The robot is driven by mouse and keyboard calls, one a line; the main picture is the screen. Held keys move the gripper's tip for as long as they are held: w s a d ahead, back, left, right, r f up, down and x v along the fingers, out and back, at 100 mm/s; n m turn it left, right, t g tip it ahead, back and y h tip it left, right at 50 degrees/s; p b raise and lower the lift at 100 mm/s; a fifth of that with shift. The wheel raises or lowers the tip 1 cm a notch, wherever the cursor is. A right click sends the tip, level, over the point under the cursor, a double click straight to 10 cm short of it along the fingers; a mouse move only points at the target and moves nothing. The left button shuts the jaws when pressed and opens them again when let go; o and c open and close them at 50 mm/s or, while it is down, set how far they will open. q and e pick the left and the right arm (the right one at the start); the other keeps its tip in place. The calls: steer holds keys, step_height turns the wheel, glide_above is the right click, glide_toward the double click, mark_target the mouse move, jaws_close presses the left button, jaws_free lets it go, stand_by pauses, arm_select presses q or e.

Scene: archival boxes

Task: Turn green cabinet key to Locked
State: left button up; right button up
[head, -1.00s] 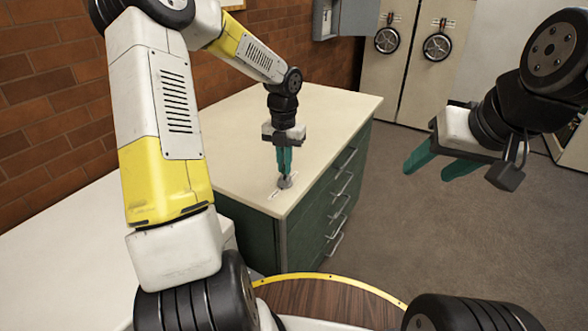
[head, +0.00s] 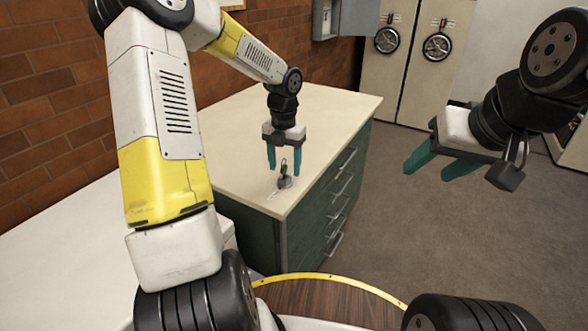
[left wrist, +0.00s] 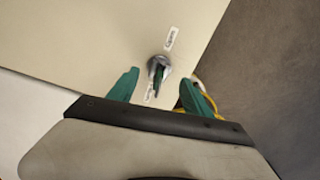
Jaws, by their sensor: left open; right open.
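The key (head: 285,181) stands upright in a round grey lock on the top of the green cabinet (head: 258,205), near its front corner. In the left wrist view the key (left wrist: 158,74) has a dark green grip, with one small white label (left wrist: 171,38) above it and another (left wrist: 149,93) below, partly hidden. The label text is too small to read surely. My left gripper (head: 284,167) is open just above the key, its green fingers on either side and apart from it. My right gripper (head: 439,164) is open and empty, out over the floor.
A white counter (head: 75,255) runs along the brick wall at left. Drawer handles (head: 342,188) stick out from the cabinet's front. Tall beige doors with round black handwheels (head: 437,46) stand at the back. The rest of the cabinet top is clear.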

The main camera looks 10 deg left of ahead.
arm_select(q)
steer(key=shift+r, duration=0.1)
stand_by(0.4)
steer(key=shift+r, duration=4.4)
steer(key=s+d+r+m+t+h, duration=0.1)
steer(key=s+r+m+t, duration=0.2)
steer(key=s+m, duration=0.9)
steer(key=s+d+r+m+t+h, duration=0.1)
steer(key=s+r+m+t, duration=0.2)
steer(key=m, duration=1.9)
steer(key=s+r, duration=0.4)
steer(key=s, duration=0.5)
steer(key=shift+r, duration=0.35)
